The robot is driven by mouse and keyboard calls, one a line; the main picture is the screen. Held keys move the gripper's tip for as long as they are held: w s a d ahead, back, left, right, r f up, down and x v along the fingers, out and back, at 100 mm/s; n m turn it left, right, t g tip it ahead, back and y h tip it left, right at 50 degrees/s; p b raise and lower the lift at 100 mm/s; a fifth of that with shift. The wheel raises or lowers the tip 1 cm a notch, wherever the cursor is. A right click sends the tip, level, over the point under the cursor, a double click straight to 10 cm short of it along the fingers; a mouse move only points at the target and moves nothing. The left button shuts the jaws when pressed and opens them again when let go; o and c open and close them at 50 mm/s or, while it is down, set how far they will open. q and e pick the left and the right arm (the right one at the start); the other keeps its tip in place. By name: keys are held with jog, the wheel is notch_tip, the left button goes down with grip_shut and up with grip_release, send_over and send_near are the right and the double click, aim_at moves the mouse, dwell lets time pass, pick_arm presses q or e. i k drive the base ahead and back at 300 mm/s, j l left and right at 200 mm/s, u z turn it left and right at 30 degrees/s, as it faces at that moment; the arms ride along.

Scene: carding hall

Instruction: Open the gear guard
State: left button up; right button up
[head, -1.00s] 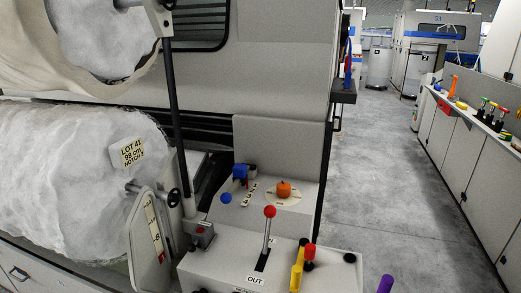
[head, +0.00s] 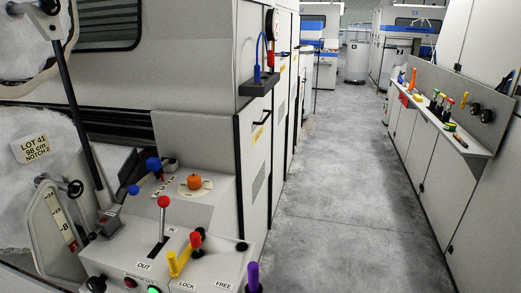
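A pale side door (head: 256,165) on the near machine carries a black handle (head: 262,117), a small yellow label and a vent grille. It looks closed. Its label is too small to read, so I cannot tell whether it is the gear guard. Another tall panel (head: 281,90) beyond it also has a dark handle and a yellow label. Neither of my grippers is in view.
A control console (head: 150,222) with a red-knobbed lever (head: 163,215), yellow lever (head: 178,262) and purple handle (head: 253,278) stands in front. A dark shelf (head: 259,85) juts from the machine. The grey aisle floor (head: 335,200) is clear; a tool bench (head: 440,115) lines the right.

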aim_at(255, 118)
jog(key=i+l, duration=0.2)
jog(key=i+l+u, duration=0.15)
jog(key=l, duration=0.3)
jog(key=i+l, duration=0.3)
jog(key=u, duration=0.05)
